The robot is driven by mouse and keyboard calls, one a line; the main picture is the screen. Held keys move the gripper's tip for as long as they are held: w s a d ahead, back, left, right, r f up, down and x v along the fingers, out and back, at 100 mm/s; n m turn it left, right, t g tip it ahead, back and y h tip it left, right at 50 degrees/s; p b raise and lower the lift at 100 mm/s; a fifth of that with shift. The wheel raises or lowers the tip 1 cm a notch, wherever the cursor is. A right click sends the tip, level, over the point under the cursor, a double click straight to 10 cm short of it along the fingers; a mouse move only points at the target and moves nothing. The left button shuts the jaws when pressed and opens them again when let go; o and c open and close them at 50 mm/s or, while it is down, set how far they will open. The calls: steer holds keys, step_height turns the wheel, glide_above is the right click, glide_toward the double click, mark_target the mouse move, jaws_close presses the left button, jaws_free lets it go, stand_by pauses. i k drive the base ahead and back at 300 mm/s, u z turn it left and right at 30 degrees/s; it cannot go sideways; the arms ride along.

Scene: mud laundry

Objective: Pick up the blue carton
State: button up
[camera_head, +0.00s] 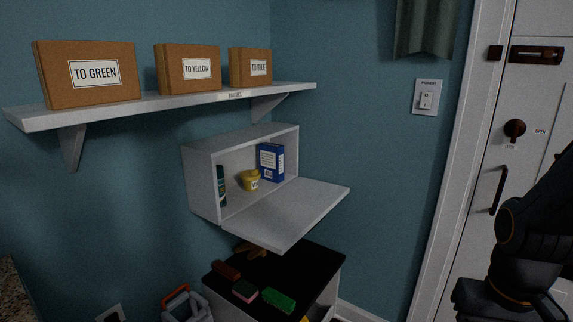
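The blue carton (271,162) stands upright at the right end inside a white wall cabinet (203,183). It has a white label on its front. The cabinet's flap door (290,218) is folded down and open, so the carton shows almost fully. A yellow tub (250,180) stands to its left, and a dark blue-green bottle or can (221,186) stands at the left end, partly hidden by the cabinet wall. Part of my dark arm shows at the right edge, well apart from the cabinet. My gripper is not in view.
A shelf (215,97) above the cabinet holds cardboard boxes marked TO GREEN (88,74), TO YELLOW (188,69) and TO BLUE (250,68). Below, a black-topped unit (318,260) holds brushes and a green sponge-like block (279,300). A white door (525,110) stands right.

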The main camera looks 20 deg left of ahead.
mark_target(271, 155)
steer(key=u, duration=1.2)
steer(key=k, duration=0.4)
steer(key=z, duration=0.85)
steer(key=i, duration=1.45)
steer(key=u, duration=0.6)
steer(key=i, duration=0.5)
steer(key=u, duration=0.35)
